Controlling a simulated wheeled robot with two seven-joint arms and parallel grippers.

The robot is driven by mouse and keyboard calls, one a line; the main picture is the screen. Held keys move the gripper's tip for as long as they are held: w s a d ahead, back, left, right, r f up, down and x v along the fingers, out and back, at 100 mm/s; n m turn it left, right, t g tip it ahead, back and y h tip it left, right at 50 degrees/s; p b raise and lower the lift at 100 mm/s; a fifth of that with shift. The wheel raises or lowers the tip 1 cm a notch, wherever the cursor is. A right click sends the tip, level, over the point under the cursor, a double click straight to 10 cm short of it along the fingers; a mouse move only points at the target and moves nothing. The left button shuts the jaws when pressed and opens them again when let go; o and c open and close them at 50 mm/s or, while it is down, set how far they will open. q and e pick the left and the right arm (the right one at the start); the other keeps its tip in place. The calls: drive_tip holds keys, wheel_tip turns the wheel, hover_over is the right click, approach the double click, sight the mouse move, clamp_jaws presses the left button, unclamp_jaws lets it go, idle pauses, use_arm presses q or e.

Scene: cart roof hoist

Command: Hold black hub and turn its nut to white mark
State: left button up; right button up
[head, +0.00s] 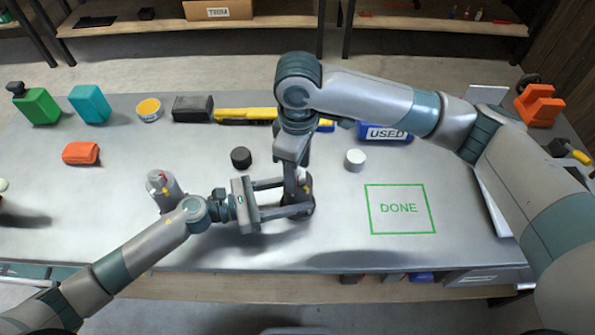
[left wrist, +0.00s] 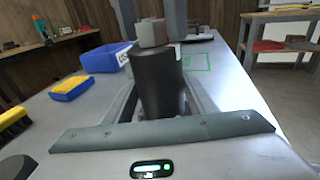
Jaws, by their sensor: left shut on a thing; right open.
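The black hub (left wrist: 157,85) stands upright on the table in the left wrist view, with a light grey nut (left wrist: 150,33) on top. My left gripper (head: 308,198) comes in from the left and is shut on the hub, one finger on each side. My right gripper (left wrist: 153,38) points down from above, its open fingers on either side of the nut; I cannot tell if they touch it. In the head view the right gripper (head: 298,178) hides most of the hub and nut.
A green DONE square (head: 399,209) lies clear on the right. A black round piece (head: 241,157) and a white one (head: 355,160) stand nearby. A blue USED bin (head: 385,132) and a yellow brush (head: 245,115) are behind.

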drive_tip(key=shift+n, duration=0.9)
drive_tip(key=shift+n, duration=0.3)
drive_tip(key=shift+n, duration=0.9)
drive_tip(key=shift+c, duration=0.5)
drive_tip(key=c, duration=0.8)
drive_tip(key=shift+m, duration=1.2)
